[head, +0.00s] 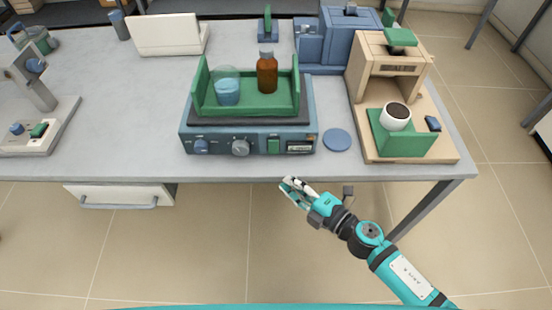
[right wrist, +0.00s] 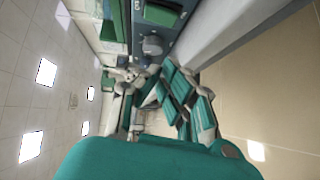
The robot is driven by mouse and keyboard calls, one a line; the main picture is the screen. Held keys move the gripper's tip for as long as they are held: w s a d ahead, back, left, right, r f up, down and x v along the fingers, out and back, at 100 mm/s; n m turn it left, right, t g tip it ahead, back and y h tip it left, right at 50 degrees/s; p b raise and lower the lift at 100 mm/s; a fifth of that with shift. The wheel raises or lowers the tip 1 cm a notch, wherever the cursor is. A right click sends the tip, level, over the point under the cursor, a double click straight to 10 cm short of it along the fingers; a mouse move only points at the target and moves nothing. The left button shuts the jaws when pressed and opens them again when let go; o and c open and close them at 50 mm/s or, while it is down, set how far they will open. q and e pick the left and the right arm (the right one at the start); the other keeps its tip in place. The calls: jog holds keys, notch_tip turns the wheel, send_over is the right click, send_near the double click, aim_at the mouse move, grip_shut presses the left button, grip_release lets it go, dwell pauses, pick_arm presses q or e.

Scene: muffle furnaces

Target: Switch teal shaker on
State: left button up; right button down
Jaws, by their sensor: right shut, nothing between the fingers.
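The teal shaker (head: 219,143) stands near the front edge of the table, with a green tray (head: 250,103) on top. Its front panel carries a blue knob (head: 201,146), a grey knob (head: 240,148), a green switch (head: 274,147) and a small display (head: 300,147). I cannot tell the switch position. My right gripper (head: 288,187) is shut and empty, in front of the table edge and below the switch, apart from the shaker. The right wrist view shows the green switch (right wrist: 162,14) and grey knob (right wrist: 152,45) beyond the fingers. My left gripper is not in view.
The tray holds a beaker (head: 228,92) and a brown bottle (head: 267,75). A blue disc (head: 337,139) lies right of the shaker. A beige machine (head: 368,147) with a dark-filled cup (head: 396,116) stands farther right.

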aim_at(273, 147)
jog(key=x, duration=0.5)
jog(key=w+d+x, duration=0.1)
jog(key=x, duration=0.1)
jog(key=shift+w+a, duration=0.1)
jog(key=shift+w, duration=0.25)
jog(key=shift+w+f, duration=0.15)
jog(key=shift+w, duration=0.5)
